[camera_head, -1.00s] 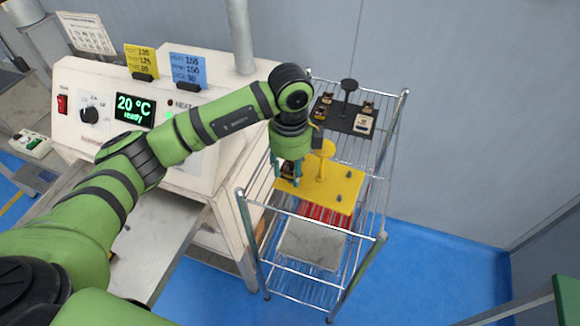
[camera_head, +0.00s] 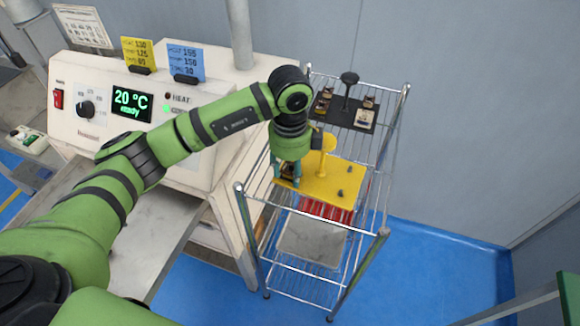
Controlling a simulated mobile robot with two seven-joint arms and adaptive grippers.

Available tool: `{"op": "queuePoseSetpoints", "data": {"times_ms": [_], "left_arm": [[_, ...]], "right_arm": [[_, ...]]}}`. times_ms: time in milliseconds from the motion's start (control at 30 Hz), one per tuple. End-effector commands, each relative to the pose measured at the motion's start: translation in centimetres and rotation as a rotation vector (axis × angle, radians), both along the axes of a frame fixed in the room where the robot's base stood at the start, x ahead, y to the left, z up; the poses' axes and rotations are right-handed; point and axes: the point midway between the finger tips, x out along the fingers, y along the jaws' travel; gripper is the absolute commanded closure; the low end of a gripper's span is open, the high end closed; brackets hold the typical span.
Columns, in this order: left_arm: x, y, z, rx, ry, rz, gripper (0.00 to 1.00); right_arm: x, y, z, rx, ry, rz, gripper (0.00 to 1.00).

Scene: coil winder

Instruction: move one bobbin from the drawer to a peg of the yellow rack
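The yellow rack (camera_head: 325,186) sits on the wire cart, with a yellow post and small dark pegs. My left gripper (camera_head: 287,175) points down at the rack's left edge. A small dark and copper bobbin (camera_head: 289,170) shows between or just behind its fingers; whether the fingers grip it or it sits on a peg I cannot tell. The fingers are partly hidden by the wrist. My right gripper is not in view. The drawer's inside cannot be made out.
A black rack (camera_head: 340,116) with several bobbins stands behind the yellow one on the wire cart (camera_head: 386,234). Red items and a grey box (camera_head: 312,243) are lower down. The white machine (camera_head: 150,110) reads 20 °C ready. Blue floor is clear at right.

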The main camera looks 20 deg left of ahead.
Motion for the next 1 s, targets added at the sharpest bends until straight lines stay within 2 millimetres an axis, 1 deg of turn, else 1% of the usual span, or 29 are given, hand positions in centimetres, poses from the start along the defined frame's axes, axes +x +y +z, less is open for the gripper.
{"op": "queuePoseSetpoints", "data": {"times_ms": [33,67,367,467,567,667,900,1000], "left_arm": [[0.0,0.0,0.0,0.0,0.0,0.0,0.37],[0.0,0.0,0.0,0.0,0.0,0.0,0.29],[0.0,0.0,0.0,0.0,0.0,0.001,0.29],[0.0,0.0,0.4,0.0,-0.001,0.001,0.29],[0.1,0.0,1.6,0.0,-0.004,0.001,0.29],[0.1,0.0,3.5,-0.001,-0.006,-0.001,0.29],[0.1,-0.1,8.6,-0.001,-0.005,-0.001,0.29],[0.1,0.0,10.3,0.001,-0.004,0.0,0.29]], "right_arm": [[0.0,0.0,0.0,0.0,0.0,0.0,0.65],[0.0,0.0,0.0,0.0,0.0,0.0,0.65],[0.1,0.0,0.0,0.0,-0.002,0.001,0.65],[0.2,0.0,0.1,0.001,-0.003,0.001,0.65],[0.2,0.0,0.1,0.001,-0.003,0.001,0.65],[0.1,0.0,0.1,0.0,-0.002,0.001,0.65],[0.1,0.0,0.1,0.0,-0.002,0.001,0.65],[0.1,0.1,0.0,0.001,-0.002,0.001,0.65]]}}
